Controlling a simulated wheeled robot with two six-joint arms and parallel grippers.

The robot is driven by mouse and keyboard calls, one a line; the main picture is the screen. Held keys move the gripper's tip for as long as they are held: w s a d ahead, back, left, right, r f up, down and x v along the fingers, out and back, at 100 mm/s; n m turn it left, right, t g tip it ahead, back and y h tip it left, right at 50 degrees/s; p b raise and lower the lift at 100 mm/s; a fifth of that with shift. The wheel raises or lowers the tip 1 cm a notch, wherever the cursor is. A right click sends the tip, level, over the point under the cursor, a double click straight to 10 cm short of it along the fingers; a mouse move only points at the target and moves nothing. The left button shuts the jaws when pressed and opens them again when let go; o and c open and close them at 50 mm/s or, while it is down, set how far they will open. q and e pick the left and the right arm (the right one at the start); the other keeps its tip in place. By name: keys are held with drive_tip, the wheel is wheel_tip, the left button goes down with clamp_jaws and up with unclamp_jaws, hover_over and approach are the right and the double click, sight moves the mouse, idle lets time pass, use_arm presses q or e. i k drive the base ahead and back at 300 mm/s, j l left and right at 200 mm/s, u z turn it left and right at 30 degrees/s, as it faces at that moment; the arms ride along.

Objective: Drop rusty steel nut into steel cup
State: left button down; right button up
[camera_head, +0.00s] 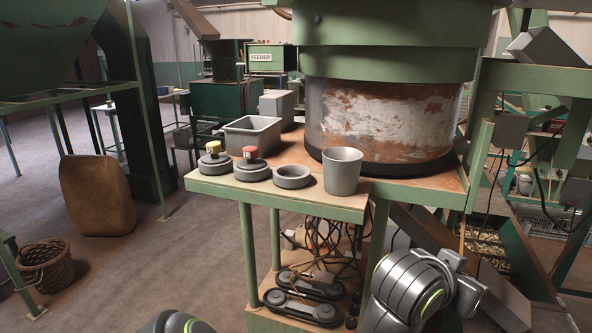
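A grey steel cup (343,171) stands upright at the front right of the bench top, in front of the large rusty drum. Its inside is mostly hidden from this angle. I cannot make out a rusty steel nut anywhere. A low round grey dish (292,177) with a hollow middle sits left of the cup. My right arm shows at the lower right, and a small part of my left arm shows at the bottom edge. Neither gripper's fingers can be seen.
The green-framed bench (275,198) also holds a grey rectangular bin (252,136) and two round grey bases, one with a yellow top (214,147) and one with a red top (250,153). The rusty drum (385,125) stands behind the cup.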

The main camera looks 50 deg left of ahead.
sight(334, 187)
drive_tip(key=i+u, duration=0.2)
drive_tip(key=u, duration=1.3)
